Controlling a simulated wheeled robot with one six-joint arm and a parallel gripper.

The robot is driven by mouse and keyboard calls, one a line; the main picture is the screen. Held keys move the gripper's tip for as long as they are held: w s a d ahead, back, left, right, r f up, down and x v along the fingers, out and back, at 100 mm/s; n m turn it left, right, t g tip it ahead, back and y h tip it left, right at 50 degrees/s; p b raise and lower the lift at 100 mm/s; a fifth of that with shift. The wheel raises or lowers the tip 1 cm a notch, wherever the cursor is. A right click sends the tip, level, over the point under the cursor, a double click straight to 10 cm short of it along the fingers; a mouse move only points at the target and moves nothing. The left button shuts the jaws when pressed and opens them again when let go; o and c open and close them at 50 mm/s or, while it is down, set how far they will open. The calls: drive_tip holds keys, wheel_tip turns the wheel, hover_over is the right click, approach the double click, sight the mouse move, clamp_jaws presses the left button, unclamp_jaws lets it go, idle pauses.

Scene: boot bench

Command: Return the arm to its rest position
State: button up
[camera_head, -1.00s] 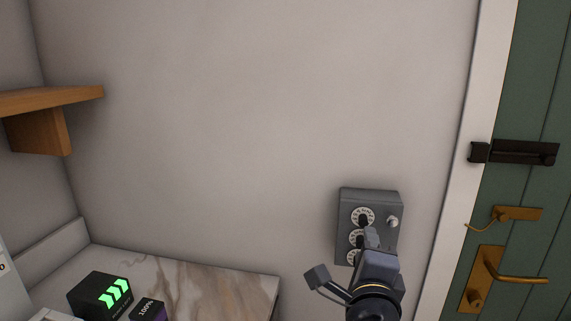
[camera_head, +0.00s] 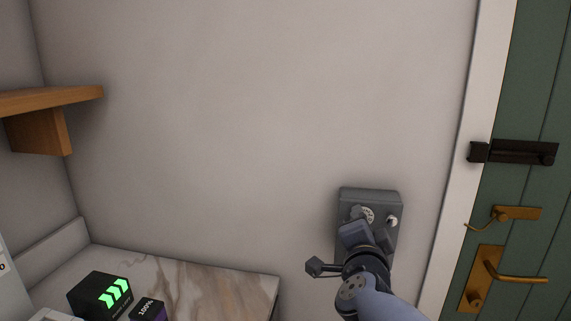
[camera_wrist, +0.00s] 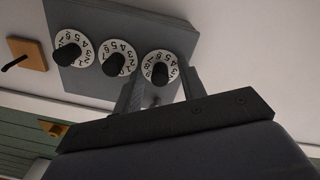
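My gripper (camera_head: 368,224) is in front of the grey dial box (camera_head: 396,199) on the wall and hides much of it in the head view. In the wrist view the box (camera_wrist: 98,15) shows three white number dials with black knobs. My gripper's two fingers (camera_wrist: 158,88) stand apart there with a gap between them. The nearest dial (camera_wrist: 160,70) shows just beyond the fingertips, its knob in line with the gap. I see nothing held. Whether a fingertip touches the box is unclear.
A green door with a brass handle (camera_head: 513,278) and a dark bolt (camera_head: 522,152) is at right. A marble counter (camera_head: 215,288) with a black box (camera_head: 98,295) is at lower left. A wooden shelf (camera_head: 50,98) sticks out above it. The wall between is bare.

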drive_tip(key=n+p, duration=1)
drive_tip(key=n, duration=0.3)
drive_tip(key=shift+a, duration=0.1)
